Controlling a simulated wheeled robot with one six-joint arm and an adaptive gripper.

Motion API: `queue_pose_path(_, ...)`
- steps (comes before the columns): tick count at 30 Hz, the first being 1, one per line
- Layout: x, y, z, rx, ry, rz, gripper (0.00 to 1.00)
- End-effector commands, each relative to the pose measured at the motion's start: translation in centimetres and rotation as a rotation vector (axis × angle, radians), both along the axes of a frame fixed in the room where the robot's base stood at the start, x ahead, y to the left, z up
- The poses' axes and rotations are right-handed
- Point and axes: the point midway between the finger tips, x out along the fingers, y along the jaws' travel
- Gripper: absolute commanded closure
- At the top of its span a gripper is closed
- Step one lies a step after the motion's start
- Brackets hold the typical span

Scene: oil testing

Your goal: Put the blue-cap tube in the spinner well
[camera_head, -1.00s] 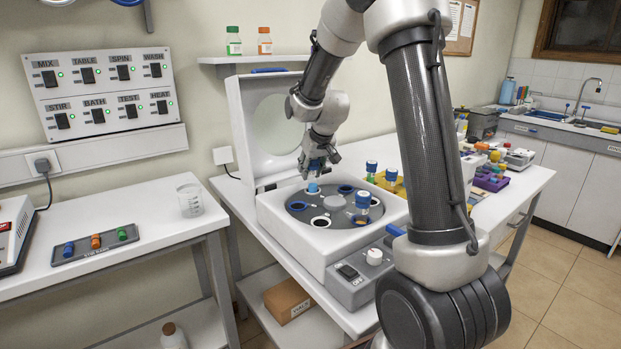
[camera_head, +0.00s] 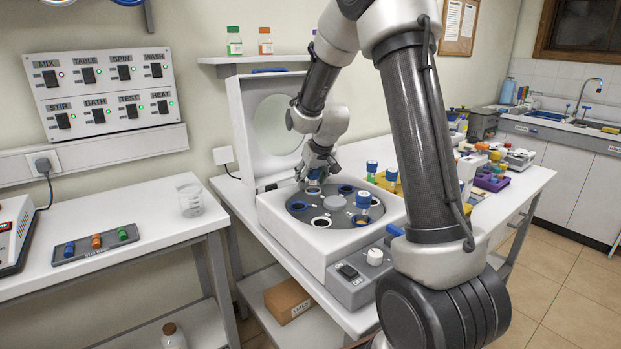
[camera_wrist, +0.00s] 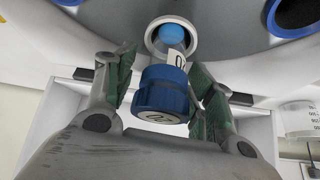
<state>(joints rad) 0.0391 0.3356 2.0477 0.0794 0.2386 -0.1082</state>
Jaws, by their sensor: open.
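The blue-cap tube (camera_wrist: 162,92) sits between my gripper's fingers in the wrist view, with a gap visible beside the cap. Its label and light-blue lower end point into a white-ringed well (camera_wrist: 152,42) of the spinner. How deep it sits cannot be told. My gripper (camera_head: 313,178) is open, low over the back-left well of the spinner (camera_head: 290,228); its fingers (camera_wrist: 163,88) flank the cap. In the head view the tube is mostly hidden by my gripper. Another blue-capped tube (camera_head: 363,201) stands in the front-right well.
The spinner's raised lid (camera_head: 243,130) stands close behind my gripper. Blue-capped tubes (camera_head: 372,167) stand to the right near a yellow rack (camera_head: 384,183). The spinner's knob (camera_head: 375,257) and switch are at its front. Other white- and blue-ringed wells surround the hub (camera_head: 334,203).

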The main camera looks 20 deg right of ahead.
Motion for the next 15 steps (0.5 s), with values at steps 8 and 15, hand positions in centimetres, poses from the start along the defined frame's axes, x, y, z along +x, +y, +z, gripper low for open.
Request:
queue_pose_path(8,-1.8,0.0,3.7,0.0,-0.005,0.0,0.46)
queue_pose_path(15,-4.5,0.0,8.3,0.0,-0.005,0.0,0.46)
